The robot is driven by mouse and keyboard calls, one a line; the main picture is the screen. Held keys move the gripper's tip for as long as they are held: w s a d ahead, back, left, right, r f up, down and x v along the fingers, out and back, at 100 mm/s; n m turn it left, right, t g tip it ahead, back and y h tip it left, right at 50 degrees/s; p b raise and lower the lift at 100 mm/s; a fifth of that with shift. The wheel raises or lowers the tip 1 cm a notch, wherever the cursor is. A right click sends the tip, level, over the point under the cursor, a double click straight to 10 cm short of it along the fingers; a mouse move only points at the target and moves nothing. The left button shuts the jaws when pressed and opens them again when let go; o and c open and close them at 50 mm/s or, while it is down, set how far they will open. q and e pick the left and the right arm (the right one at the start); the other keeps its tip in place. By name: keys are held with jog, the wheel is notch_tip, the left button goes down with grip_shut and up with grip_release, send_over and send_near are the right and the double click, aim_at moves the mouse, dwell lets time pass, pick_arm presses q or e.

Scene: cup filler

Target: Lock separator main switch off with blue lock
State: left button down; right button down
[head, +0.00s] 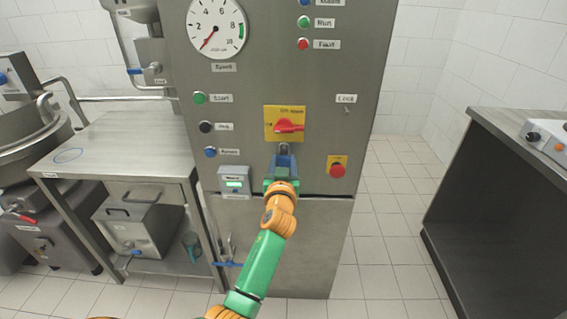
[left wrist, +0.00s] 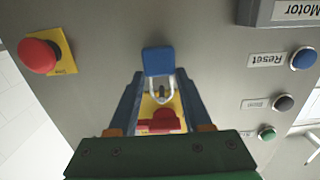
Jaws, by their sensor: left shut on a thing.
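The separator main switch (head: 289,126) is a red knob on a yellow plate on the steel cabinet; its handle lies roughly level. In the left wrist view the red knob (left wrist: 160,122) shows inverted, between my fingers. My left gripper (head: 283,162) is in front of the cabinet, just below the yellow plate. It is shut on the blue lock (left wrist: 158,60), whose body sits between the fingertips. The pale shackle (left wrist: 161,94) points toward the switch. I cannot tell whether the shackle touches or passes through the switch. My right gripper is out of view.
A red stop button (head: 337,171) is to the right of my gripper, and a small grey meter box (head: 234,182) to its left. The "Lock" label (head: 346,99) has a small hook below it. A steel table (head: 115,145) stands left; a counter (head: 520,150) stands right.

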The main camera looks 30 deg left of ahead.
pick_arm(q)
jog(key=shift+c, duration=1.3)
grip_release()
jog(key=v, duration=0.7)
jog(key=s+d+f+m+g+h+p, duration=0.1)
jog(key=d+f+m+g+h+p, duration=0.35)
jog(key=f, duration=1.15)
jog(key=s+d+f+m+g+h, duration=0.1)
jog(key=s+d+f+h, duration=0.15)
jog(key=s+f, duration=0.35)
jog(key=s+d+f+m+g+h, duration=0.15)
jog(key=s+d+f, duration=0.25)
jog(key=f, duration=0.4)
jog(key=s+f+g+p, duration=0.1)
jog(key=s+f+g, duration=0.2)
jog(key=s, duration=1.1)
jog(key=s+f+m+g+p, duration=0.1)
jog(key=s+f+g, duration=0.3)
jog(key=s+f, duration=0.4)
jog(key=s, duration=0.7)
jog(key=shift+s+m, duration=0.25)
jog(key=shift+m, duration=0.05)
